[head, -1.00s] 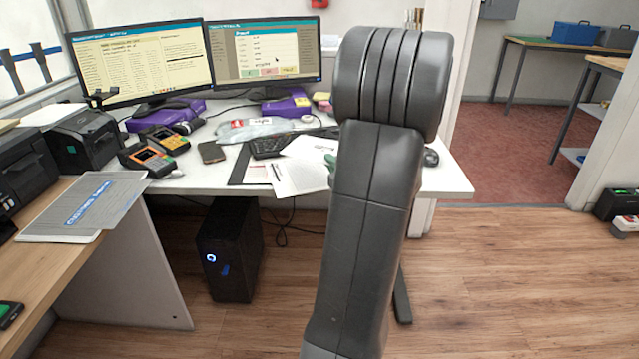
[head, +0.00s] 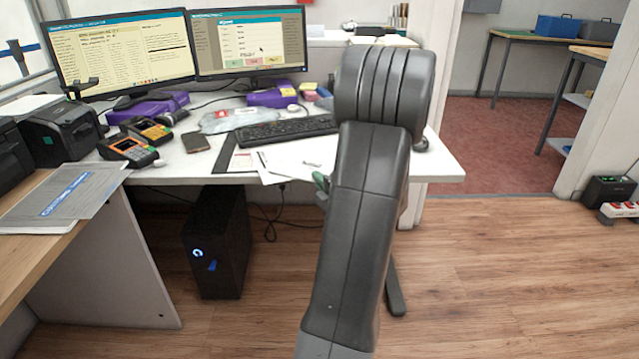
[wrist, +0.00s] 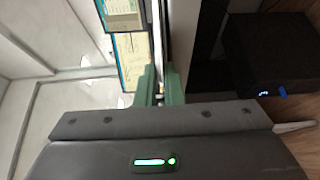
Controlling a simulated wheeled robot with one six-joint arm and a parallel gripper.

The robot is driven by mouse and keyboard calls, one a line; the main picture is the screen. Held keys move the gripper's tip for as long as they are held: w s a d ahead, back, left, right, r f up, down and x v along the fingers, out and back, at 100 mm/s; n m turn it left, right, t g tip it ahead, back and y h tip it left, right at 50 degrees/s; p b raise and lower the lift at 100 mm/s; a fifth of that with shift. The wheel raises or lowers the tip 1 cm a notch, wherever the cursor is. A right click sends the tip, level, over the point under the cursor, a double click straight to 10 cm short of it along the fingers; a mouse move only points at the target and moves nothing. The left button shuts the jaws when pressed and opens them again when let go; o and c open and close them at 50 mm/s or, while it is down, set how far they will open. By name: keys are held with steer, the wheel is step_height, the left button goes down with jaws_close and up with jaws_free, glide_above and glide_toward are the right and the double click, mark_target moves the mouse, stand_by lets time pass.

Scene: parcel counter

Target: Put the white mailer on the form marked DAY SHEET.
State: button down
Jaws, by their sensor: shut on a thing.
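My gripper (wrist: 160,85) shows its two green fingers in the wrist view, shut on a thin, pale thing seen edge-on. In the head view my arm hides most of the gripper; only a bit of green finger (head: 321,181) shows at the desk's front edge. A flat white piece, apparently the white mailer (head: 308,156), reaches left from that finger over the front of the desk. White paper lies beside or under it, and I cannot tell whether they touch. No DAY SHEET wording is readable, so I cannot tell which paper is that form.
A keyboard (head: 287,130) and a clear plastic bag (head: 228,120) lie behind the papers on the white desk (head: 440,170). A phone (head: 195,142) and card terminals (head: 128,150) are to the left. A black computer (head: 215,245) stands below.

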steer(key=shift+f, duration=0.1)
steer(key=c, duration=2)
jaws_free()
steer(key=shift+f, duration=0.1)
steer(key=o, duration=0.4)
steer(key=shift+o, duration=0.2)
steer(key=shift+s+d+r, duration=0.15)
steer(key=shift+r, duration=0.05)
steer(key=p+v, duration=0.2)
steer(key=v, duration=0.9)
steer(key=shift+s, duration=0.3)
steer(key=shift+d+f, duration=0.1)
